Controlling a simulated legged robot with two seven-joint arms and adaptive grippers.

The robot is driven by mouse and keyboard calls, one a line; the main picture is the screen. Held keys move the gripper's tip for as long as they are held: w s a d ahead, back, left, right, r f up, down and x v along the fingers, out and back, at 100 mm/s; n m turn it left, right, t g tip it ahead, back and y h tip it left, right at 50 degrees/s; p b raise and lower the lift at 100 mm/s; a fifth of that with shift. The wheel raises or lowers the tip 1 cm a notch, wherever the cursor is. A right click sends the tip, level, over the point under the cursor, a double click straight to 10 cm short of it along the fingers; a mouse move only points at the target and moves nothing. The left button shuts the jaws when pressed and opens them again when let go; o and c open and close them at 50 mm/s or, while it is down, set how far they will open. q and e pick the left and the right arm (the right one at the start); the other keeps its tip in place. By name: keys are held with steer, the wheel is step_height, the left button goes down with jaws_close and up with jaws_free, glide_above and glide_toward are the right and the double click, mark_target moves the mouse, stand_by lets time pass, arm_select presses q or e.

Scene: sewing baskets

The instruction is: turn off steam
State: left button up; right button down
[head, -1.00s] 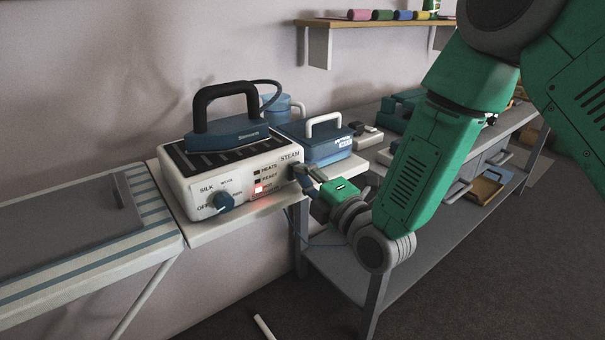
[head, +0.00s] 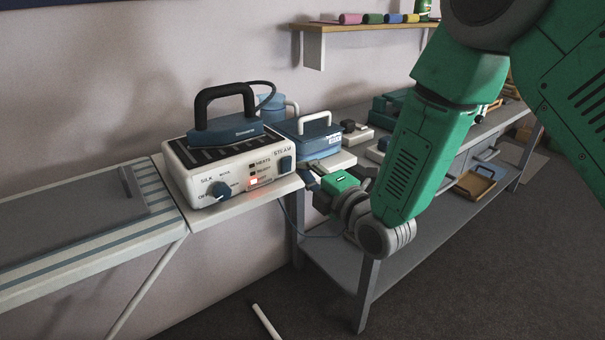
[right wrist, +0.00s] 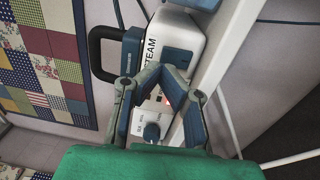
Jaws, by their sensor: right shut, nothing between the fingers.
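The white steam station (head: 222,178) sits on a shelf at the end of the ironing board, with a blue iron (head: 228,128) on top. Its front has a blue dial (head: 220,190), a lit red lamp (head: 254,181) and a blue rocker switch (head: 286,164) under the word STEAM. I cannot tell which way the switch is set. My right gripper (head: 308,180) is shut and empty, just right of the switch and apart from it. In the right wrist view the fingers (right wrist: 163,73) come together in front of the station, near the switch (right wrist: 178,58). My left gripper is not in view.
A blue case (head: 318,140) with a white handle stands behind the station on the right. The ironing board (head: 90,235) lies to the left. A grey workbench (head: 455,135) runs along the wall behind my right arm. A hose hangs below the station.

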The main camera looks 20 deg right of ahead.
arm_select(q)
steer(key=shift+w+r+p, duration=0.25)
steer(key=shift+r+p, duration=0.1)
arm_select(e)
steer(key=r+v, duration=0.1)
steer(key=v, duration=0.8)
steer(key=shift+r, duration=0.25)
steer(key=shift+d, duration=0.25)
